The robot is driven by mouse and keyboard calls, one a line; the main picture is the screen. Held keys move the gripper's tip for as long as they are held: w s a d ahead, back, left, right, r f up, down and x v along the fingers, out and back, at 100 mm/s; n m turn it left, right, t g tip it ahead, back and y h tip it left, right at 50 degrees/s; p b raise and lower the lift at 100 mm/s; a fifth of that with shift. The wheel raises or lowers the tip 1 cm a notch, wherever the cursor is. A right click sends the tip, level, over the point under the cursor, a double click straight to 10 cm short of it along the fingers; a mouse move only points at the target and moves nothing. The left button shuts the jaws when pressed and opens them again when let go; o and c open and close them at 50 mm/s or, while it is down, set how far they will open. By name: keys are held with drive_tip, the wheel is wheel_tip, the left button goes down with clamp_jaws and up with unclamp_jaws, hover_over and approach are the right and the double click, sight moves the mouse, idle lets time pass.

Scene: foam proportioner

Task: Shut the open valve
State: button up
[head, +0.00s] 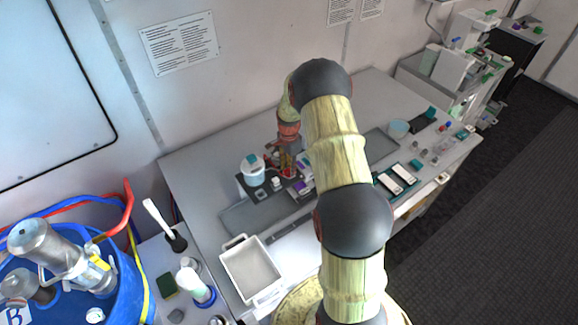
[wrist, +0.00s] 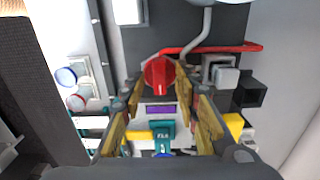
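A red valve knob (wrist: 160,76) with a raised grip shows in the wrist view, beyond and between my fingertips. A teal lever or tag (wrist: 162,135) with dark lettering is nearer, also between the fingers. My gripper (wrist: 157,88) is open, one yellowish finger on each side, with a visible gap between them. I cannot tell whether a fingertip touches the knob. In the head view my gripper (head: 287,152) is small and points down at the small apparatus on the bench; the knob cannot be made out clearly there. Which valve is open cannot be told.
In the wrist view a red pipe (wrist: 225,47) and a grey hose (wrist: 204,28) run behind the knob, with a black block (wrist: 249,91) at right. The bench (head: 200,165) holds a white tray (head: 250,268) and several small items; a blue drum (head: 125,290) stands left.

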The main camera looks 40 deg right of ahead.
drive_tip(key=shift+f, duration=0.15)
drive_tip(key=shift+c, duration=0.9)
clamp_jaws()
